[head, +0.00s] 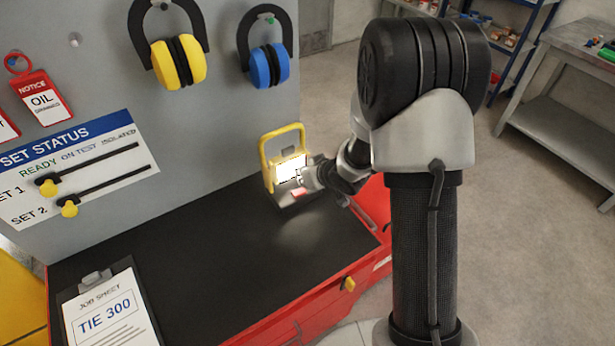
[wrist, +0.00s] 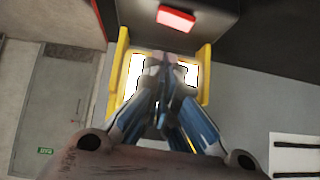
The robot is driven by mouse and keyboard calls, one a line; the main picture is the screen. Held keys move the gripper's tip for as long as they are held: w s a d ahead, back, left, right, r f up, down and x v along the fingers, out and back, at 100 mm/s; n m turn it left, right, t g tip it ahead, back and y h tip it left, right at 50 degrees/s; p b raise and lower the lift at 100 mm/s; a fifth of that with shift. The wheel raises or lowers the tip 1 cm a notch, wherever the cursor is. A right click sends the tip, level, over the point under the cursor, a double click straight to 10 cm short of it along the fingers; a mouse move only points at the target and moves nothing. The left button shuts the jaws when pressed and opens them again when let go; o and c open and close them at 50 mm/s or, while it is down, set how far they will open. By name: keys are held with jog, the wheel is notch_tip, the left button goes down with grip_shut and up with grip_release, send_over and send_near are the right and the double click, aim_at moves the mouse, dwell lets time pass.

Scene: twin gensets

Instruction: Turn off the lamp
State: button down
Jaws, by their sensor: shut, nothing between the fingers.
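The lamp (head: 290,166) has a yellow frame and stands at the back of the black bench top. Its panel glows white and lights the bench in front of it. A red button (head: 299,193) shows low on its front. My gripper (head: 300,178) is right at the lamp's front, shut and empty. In the wrist view the lamp's yellow frame (wrist: 207,75) surrounds my shut fingers (wrist: 166,62), which cover the middle of the lit panel. The red button (wrist: 176,17) lies beyond the fingertips, apart from them in the picture. I cannot tell whether the fingers touch the lamp.
Yellow ear defenders (head: 178,63) and blue ear defenders (head: 268,66) hang on the grey board above. A clipboard (head: 110,310) lies at the bench's left front. The middle of the black bench top (head: 200,245) is clear. A grey workbench (head: 575,110) stands at the right.

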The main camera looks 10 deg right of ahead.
jog(key=p+v, duration=0.2)
jog(key=v, duration=0.7)
jog(key=shift+s+d+p, duration=0.15)
jog(key=shift+d+p, duration=0.15)
jog(key=shift+r, duration=0.15)
